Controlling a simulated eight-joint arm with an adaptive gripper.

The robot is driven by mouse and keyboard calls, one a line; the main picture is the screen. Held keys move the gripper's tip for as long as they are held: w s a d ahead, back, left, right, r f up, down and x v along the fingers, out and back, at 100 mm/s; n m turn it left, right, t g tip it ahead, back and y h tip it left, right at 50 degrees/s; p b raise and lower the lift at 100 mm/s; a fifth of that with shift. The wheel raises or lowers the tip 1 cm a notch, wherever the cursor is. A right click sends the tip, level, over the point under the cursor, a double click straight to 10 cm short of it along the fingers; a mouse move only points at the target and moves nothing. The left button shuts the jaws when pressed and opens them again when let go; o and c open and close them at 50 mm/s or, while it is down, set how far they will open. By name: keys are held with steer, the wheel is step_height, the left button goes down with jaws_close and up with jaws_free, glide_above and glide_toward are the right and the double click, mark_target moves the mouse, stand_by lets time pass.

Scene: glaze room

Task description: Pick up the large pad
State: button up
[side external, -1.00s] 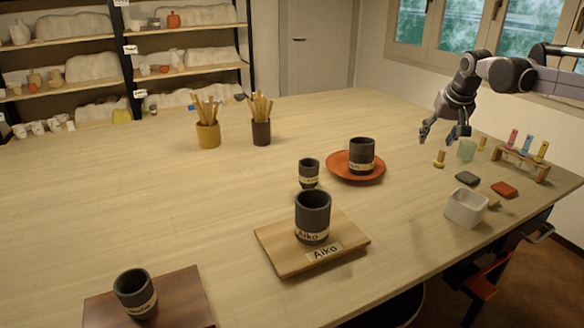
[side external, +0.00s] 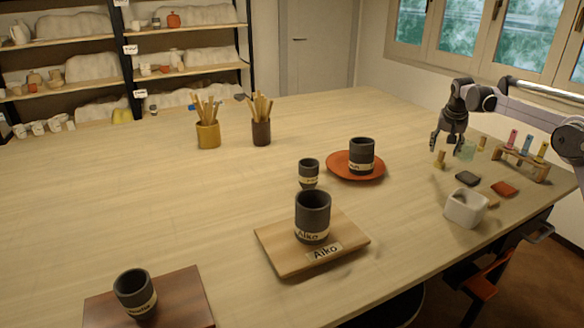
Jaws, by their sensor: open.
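Two small flat pads lie on the right part of the table: a dark grey pad (side external: 467,178) and a red-orange pad (side external: 504,189) to its right. They look close in size, and I cannot tell which is the large one. My gripper (side external: 447,148) is open and empty, with fingers pointing down, behind the grey pad in the picture. It is close to a small yellowish peg (side external: 439,161) and a pale green translucent cup (side external: 465,151). I cannot tell its exact height above the table.
A white square pot (side external: 465,208) stands in front of the pads. A wooden rack (side external: 522,164) with coloured tubes stands behind them. A red plate (side external: 343,173) with a dark cup (side external: 361,156) is to the left. The table's right edge is close to the pads.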

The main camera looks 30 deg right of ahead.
mark_target(441, 159)
steer(key=shift+x, duration=3.05)
steer(key=c, duration=1)
